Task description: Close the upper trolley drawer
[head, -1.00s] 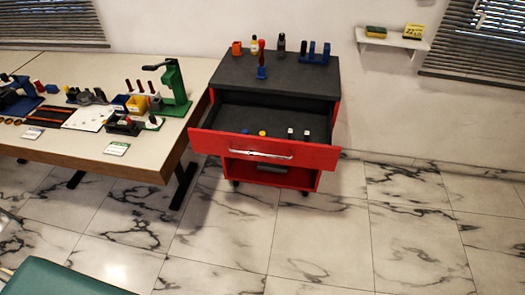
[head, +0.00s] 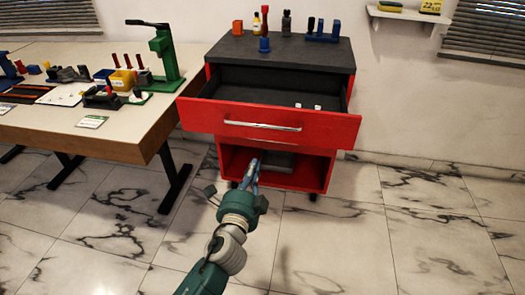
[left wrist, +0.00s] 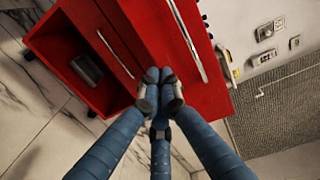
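The red trolley (head: 330,170) has a dark top. Its upper drawer (head: 325,127) stands pulled out, with its dark inside showing. A long silver handle (head: 263,126) runs across its red front. In the left wrist view the handle (left wrist: 187,42) crosses the red drawer front (left wrist: 165,30). My left gripper (head: 254,167) appears in front of the trolley, below the handle in the head view. In the left wrist view its fingertips (left wrist: 160,82) are together over the red front, beside the handle and not around it. Whether they touch the front is unclear. My right gripper is not in view.
An open shelf under the drawers holds a dark box (head: 278,161). Small white pieces (head: 308,106) lie in the drawer. Bottles and holders (head: 322,32) stand on the trolley top. A workbench (head: 125,135) stands close at left. The marble floor (head: 330,240) is clear at right.

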